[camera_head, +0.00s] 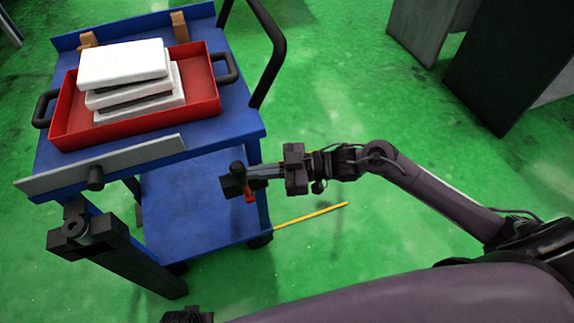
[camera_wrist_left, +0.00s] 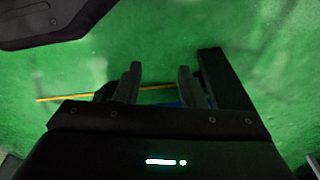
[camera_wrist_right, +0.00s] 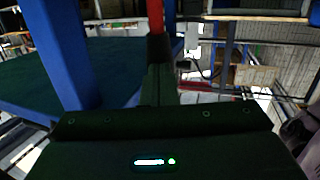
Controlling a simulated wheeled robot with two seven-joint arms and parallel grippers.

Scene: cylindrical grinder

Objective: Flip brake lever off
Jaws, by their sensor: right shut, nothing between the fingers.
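The brake lever is a small red handle (camera_head: 249,194) on a black block (camera_head: 233,184) at the right side of the blue cart. My right gripper (camera_head: 258,172) reaches in from the right with its fingers shut and empty, their tips close beside the block and lever. In the right wrist view the closed fingers (camera_wrist_right: 157,82) point at the red handle (camera_wrist_right: 156,18), whose end lies just past the tips; contact cannot be told. My left gripper shows in the left wrist view (camera_wrist_left: 158,78), its fingers apart with nothing between them.
The blue cart (camera_head: 205,220) carries a red tray (camera_head: 203,92) holding several white blocks (camera_head: 123,62). A black rail (camera_head: 276,60) rises at its right. A yellow strip (camera_head: 311,215) lies on open green floor. Dark cabinets (camera_head: 512,60) stand upper right.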

